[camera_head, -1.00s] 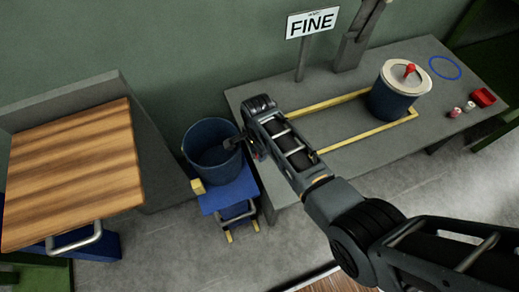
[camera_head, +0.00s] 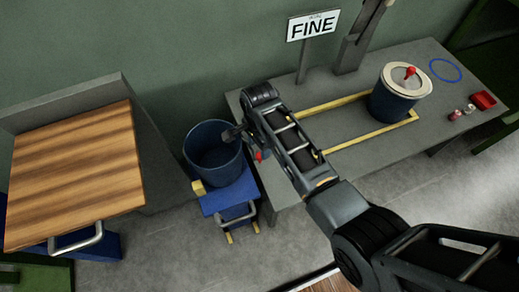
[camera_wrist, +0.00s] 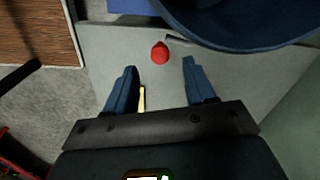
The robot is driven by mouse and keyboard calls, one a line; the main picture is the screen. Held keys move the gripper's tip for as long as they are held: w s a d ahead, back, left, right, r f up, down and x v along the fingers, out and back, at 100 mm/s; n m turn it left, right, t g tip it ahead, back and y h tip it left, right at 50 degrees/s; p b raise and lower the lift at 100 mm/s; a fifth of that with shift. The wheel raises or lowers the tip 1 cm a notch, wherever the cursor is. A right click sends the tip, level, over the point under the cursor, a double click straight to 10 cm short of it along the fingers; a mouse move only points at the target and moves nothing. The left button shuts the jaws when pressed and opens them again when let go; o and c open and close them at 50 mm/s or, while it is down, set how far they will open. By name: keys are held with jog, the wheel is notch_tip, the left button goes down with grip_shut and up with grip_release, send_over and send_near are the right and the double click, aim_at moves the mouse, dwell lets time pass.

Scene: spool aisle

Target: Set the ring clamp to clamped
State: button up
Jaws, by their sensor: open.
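A small red knob (camera_head: 258,155) shows beside my wrist, close to the rim of the open blue bucket (camera_head: 214,160). In the wrist view the red knob (camera_wrist: 159,52) lies just beyond my fingers, beside the curved dark blue wall (camera_wrist: 250,28). It looks like the end of a lever, but the ring clamp's body and setting cannot be made out. My gripper (camera_wrist: 160,85) is open and empty, with the knob ahead of the gap and apart from both fingers. In the head view my gripper (camera_head: 236,133) is small and partly hidden by my wrist.
The bucket stands on a blue stand (camera_head: 230,197). A grey bench (camera_head: 440,120) carries a lidded blue drum (camera_head: 390,104) with a red-topped lid, a blue ring (camera_head: 445,70) and a red box (camera_head: 483,100). A "FINE" sign (camera_head: 313,25) stands behind. A wooden-topped table (camera_head: 75,175) is at left.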

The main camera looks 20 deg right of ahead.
jog(key=shift+r, duration=1.35)
